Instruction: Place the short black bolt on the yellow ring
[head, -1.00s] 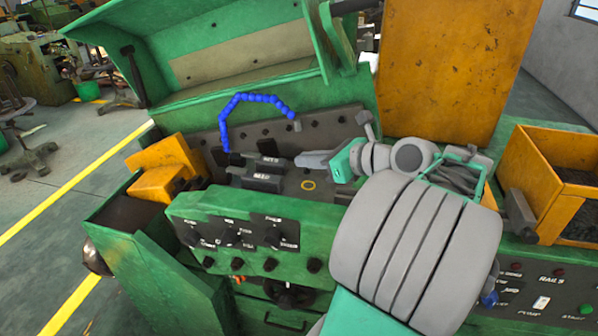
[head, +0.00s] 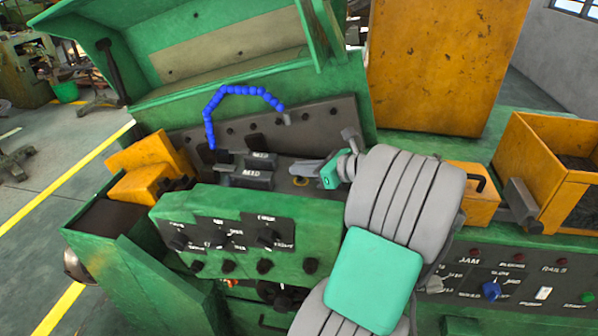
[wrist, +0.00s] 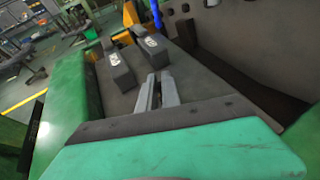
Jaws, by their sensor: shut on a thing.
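The yellow ring (head: 300,181) lies on the dark flat bed of the green machine, partly covered by my gripper in the head view. My gripper (head: 298,168) is low over the bed, with its fingertips just above or beside the ring; the exact height is hard to tell. In the wrist view, the two grey fingers (wrist: 159,77) are close together with a narrow dark strip between them. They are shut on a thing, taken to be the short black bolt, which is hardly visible. The ring does not show in the wrist view.
Two dark labelled blocks stand on the bed left of the gripper, one (head: 252,179) nearer the front. A blue segmented hose (head: 230,92) arches behind them. The green control panel (head: 235,235) rises in front. A yellow bin (head: 545,180) stands at the right.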

